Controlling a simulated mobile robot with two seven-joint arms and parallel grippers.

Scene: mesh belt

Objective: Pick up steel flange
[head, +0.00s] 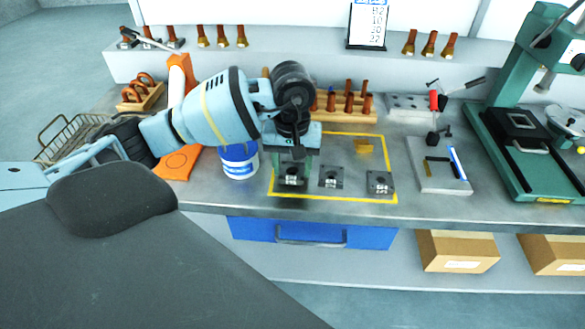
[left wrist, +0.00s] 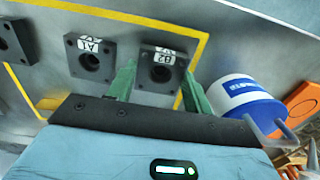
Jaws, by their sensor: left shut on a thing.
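Three dark grey square flanges with a round hole and white labels sit in a row inside a yellow taped outline on the bench. In the head view they are the left flange (head: 292,178), the middle flange (head: 331,177) and the right flange (head: 380,183). My left gripper (head: 293,163) is over the left one. In the left wrist view, the green fingers of my left gripper (left wrist: 157,88) are shut on the flange labelled B2 (left wrist: 161,66), one finger on each side. The A1 flange (left wrist: 89,59) is beside it, apart from the fingers. My right gripper is out of view.
A blue and white tub (head: 239,160) stands close left of my left gripper. A small yellow block (head: 363,146) lies behind the flanges. A wooden rack (head: 350,104) is farther back. A grey plate with tools (head: 439,165) and a green press (head: 520,130) are right.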

